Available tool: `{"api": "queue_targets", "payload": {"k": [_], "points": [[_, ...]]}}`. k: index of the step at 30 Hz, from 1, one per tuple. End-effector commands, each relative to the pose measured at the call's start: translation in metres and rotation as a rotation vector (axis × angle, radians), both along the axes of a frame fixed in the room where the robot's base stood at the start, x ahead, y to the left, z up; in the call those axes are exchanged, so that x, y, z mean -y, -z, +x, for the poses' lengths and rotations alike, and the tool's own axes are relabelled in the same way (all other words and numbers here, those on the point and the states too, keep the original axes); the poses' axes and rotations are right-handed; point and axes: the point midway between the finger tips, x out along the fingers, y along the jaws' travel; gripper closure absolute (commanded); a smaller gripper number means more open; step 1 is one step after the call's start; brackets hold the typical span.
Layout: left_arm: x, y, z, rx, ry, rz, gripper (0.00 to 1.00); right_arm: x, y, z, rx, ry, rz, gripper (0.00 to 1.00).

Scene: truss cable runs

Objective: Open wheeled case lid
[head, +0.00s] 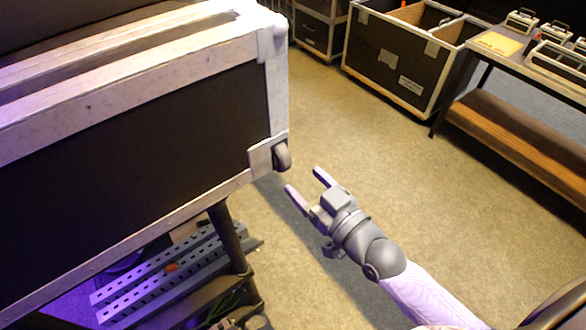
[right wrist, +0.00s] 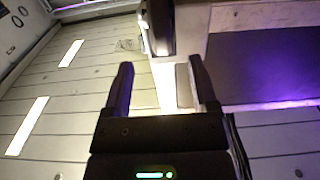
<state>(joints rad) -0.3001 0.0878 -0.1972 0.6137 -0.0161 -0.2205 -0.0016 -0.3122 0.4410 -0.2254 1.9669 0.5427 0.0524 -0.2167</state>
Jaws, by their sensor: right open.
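A large black case (head: 150,135) with pale metal edges fills the left of the head view. Its top has pale rails with dark gaps between them; I cannot tell whether a lid is shut there. A dark rounded fitting (head: 282,156), perhaps a wheel, sits at its lower near right corner. My right gripper (head: 303,180) is open and empty just right of and below that corner, apart from it in the head view. In the right wrist view its two fingers (right wrist: 160,64) stand spread, with part of the case (right wrist: 265,65) beyond them at the right. My left gripper is not in view.
Under the case are dark stand legs (head: 228,238) and perforated grey rails (head: 160,272). An open black case (head: 395,65) stands at the back. A table (head: 500,55) with a wooden lower shelf (head: 520,135) is at the right. The carpet (head: 420,185) between is clear.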

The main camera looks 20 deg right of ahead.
Motion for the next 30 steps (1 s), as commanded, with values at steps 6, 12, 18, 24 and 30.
{"api": "queue_targets", "payload": {"k": [6, 12, 18, 24, 30], "points": [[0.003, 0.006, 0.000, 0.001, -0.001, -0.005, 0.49, -0.015, 0.001, 0.043, 0.001, 0.000, 0.000, 0.25], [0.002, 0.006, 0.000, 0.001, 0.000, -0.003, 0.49, -0.021, 0.001, 0.056, -0.001, -0.001, -0.001, 0.25], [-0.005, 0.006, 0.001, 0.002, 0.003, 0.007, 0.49, -0.021, 0.001, 0.056, -0.002, -0.001, -0.002, 0.25], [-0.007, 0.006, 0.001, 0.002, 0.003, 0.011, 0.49, -0.021, 0.001, 0.056, -0.002, -0.001, -0.002, 0.65], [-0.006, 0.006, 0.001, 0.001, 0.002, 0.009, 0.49, -0.020, 0.001, 0.056, -0.002, -0.001, -0.002, 1.00]]}}
